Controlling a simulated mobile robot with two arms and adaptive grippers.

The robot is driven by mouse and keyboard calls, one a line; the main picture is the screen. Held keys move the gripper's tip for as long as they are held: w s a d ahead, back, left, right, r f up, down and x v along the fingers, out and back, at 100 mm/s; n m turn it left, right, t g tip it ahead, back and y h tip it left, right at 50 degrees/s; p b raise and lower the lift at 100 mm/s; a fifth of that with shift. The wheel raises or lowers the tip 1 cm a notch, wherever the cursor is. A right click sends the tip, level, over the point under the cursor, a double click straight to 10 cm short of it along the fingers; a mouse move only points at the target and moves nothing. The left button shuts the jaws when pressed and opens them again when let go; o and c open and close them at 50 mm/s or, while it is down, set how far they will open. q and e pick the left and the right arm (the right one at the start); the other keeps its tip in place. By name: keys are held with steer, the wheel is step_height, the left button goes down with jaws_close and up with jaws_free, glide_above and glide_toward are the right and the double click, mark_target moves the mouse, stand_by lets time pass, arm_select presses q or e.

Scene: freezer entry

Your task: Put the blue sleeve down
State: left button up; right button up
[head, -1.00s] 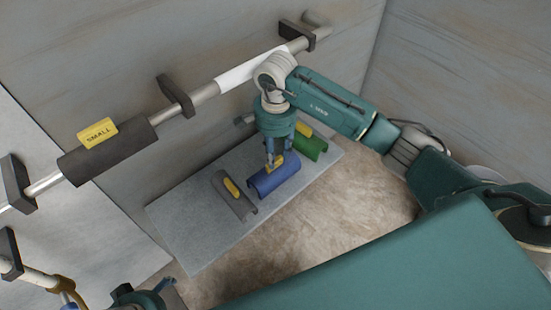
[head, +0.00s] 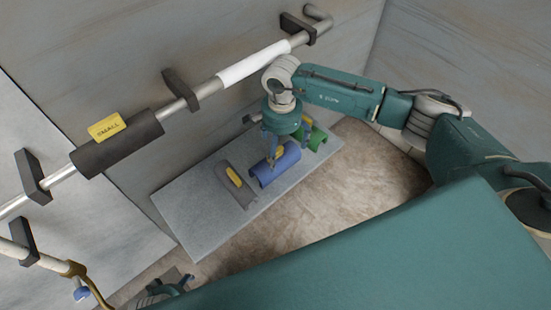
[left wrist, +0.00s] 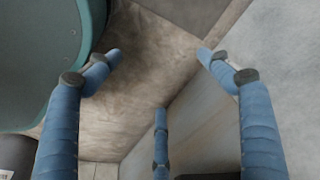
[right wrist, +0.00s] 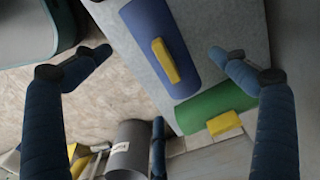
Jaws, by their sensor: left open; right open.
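The blue sleeve (head: 280,166), a half-round shell with a yellow tab, lies on the grey board (head: 205,225) between a grey sleeve (head: 235,186) and a green sleeve (head: 314,138). My right gripper (head: 276,157) points down above the blue sleeve and partly hides it. In the right wrist view the fingers (right wrist: 160,52) are spread and empty, with the blue sleeve (right wrist: 152,28) showing between and beyond them. The green sleeve (right wrist: 214,106) is closer to the right finger. My left gripper (left wrist: 160,60) is open and empty, low at the head view's bottom edge.
A pipe along the wall carries a black sleeve (head: 117,142) labelled SMALL and a white section (head: 253,64), held by dark brackets (head: 180,91). A lower pipe (head: 45,260) has a brown band. Brown floor (head: 330,190) lies in front of the board.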

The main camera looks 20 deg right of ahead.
mark_target(279, 160)
step_height(279, 160, down, 8)
steer(key=shift+a+r+b, duration=0.15)
steer(key=shift+b, duration=0.35)
steer(key=shift+f, duration=0.45)
arm_select(q)
steer(key=r, duration=0.2)
steer(key=w+r, duration=0.1)
steer(key=r, duration=0.1)
arm_select(e)
steer(key=c, duration=1.4)
steer(key=shift+o, duration=0.2)
arm_select(q)
steer(key=shift+w, duration=0.1)
arm_select(e)
steer(key=shift+r, duration=0.2)
